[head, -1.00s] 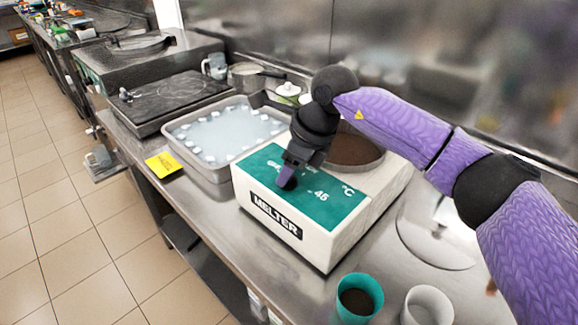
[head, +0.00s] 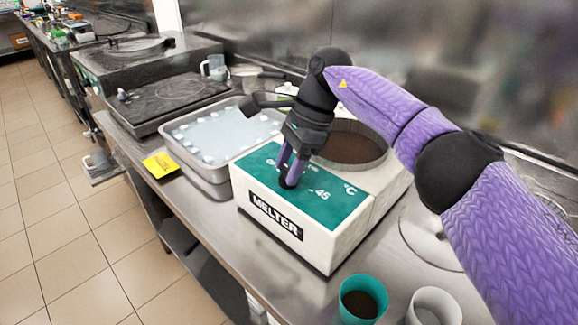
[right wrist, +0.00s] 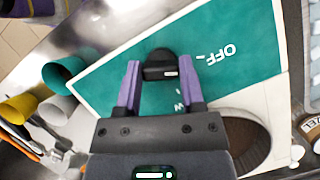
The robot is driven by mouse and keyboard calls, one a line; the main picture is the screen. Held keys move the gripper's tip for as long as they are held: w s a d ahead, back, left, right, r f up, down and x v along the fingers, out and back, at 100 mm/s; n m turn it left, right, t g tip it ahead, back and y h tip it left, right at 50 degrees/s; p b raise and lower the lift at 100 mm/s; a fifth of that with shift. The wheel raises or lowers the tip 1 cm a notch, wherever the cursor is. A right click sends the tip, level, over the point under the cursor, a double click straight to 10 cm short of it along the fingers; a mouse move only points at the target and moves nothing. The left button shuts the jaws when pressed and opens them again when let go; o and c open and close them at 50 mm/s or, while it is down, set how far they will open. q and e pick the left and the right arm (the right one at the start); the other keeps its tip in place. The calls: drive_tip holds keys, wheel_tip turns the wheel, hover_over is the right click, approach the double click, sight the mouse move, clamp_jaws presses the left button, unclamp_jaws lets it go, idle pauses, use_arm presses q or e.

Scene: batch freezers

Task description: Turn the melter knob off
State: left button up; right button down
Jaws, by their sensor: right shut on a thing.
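The melter (head: 308,246) is a white box with a green top panel and a round well of dark brown contents. Its black knob (head: 287,184) sits on the green panel, partly hidden by my fingers in the head view. In the right wrist view the knob (right wrist: 160,65) lies between my two purple fingertips, with a small white mark on it. The OFF label (right wrist: 222,53) is printed on the panel to the right of the knob there. My right gripper (head: 289,172) points down and is shut on the knob. My left gripper is not in view.
A steel tray (head: 181,149) of pale liquid stands left of the melter, with a yellow note (head: 161,164) by it. A teal cup (head: 362,300) and a white cup (head: 433,308) stand in front on the right. The steel wall runs behind.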

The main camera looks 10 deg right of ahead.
drive_tip(key=shift+n, duration=0.3)
idle(0.4)
drive_tip(key=shift+c, duration=1)
unclamp_jaws()
